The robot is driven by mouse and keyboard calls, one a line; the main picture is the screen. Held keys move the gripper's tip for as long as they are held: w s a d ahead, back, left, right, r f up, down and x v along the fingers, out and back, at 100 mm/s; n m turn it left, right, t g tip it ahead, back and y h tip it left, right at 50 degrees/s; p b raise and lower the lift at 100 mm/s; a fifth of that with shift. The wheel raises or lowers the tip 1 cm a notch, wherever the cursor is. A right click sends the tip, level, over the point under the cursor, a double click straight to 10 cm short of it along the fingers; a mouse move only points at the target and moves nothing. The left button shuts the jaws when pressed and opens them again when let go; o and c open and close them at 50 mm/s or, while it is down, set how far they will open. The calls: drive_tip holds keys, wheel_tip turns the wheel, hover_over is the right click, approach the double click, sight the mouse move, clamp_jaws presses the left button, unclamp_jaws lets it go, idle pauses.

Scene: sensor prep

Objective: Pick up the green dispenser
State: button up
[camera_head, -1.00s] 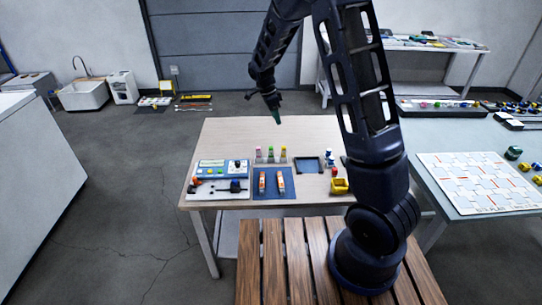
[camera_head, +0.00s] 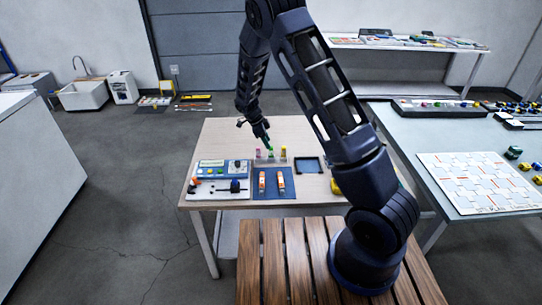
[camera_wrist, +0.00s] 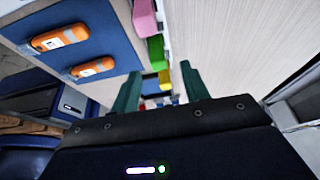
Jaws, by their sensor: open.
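The green dispenser (camera_head: 270,155) stands in the middle of a short row on the wooden table, between a pink dispenser (camera_head: 258,154) and a yellow one (camera_head: 283,155). My gripper (camera_head: 267,142) is open and empty, just above the row and partly in front of the green dispenser's top. In the wrist view, the green dispenser (camera_wrist: 155,50) shows just beyond the gap between my two green fingers (camera_wrist: 160,72). The yellow dispenser (camera_wrist: 164,77) shows between the fingers there, and the pink one (camera_wrist: 144,18) lies farther up. Whether a finger touches anything, I cannot tell.
A blue mat (camera_head: 273,193) with two orange-and-white devices (camera_wrist: 60,38) lies in front of the row. A control panel (camera_head: 208,169) is at left, a dark square tray (camera_head: 306,165) at right. The back of the table (camera_head: 225,128) is clear.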

sight(271, 153)
drive_tip(key=shift+x, duration=2.75)
drive_tip(key=shift+s, duration=0.1)
clamp_jaws()
